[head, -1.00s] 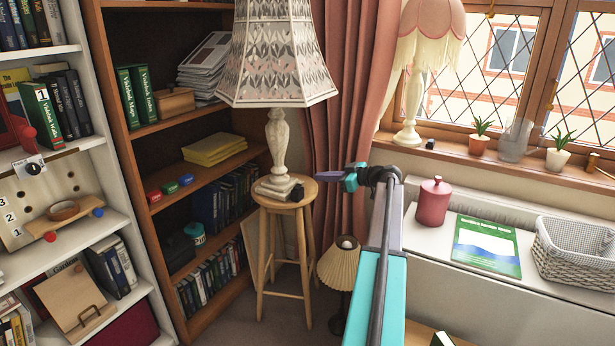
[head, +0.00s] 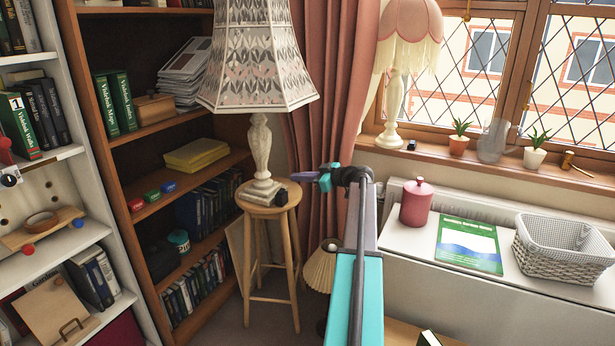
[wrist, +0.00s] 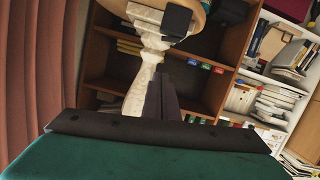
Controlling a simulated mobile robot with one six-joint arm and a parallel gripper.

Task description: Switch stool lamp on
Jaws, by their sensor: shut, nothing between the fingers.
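The stool lamp (head: 262,150) has a white turned base and a large patterned shade, and stands on a round wooden stool (head: 268,208). A small black switch block (head: 281,197) sits at the front right of the lamp's base. It also shows in the wrist view (wrist: 176,21), beside the pale lamp base (wrist: 147,65). My gripper (head: 295,177) is shut and empty, just right of the lamp base and slightly above the switch block in the head view. In the wrist view my dark fingers (wrist: 162,98) point towards the lamp. I cannot tell whether they touch anything.
A brown bookcase (head: 125,205) stands behind and left of the stool. Red curtains (head: 340,90) hang behind my gripper. A second lamp (head: 395,105) stands on the windowsill, and a cream-shaded lamp (head: 322,268) stands low beside the stool. A red canister (head: 416,203) is at right.

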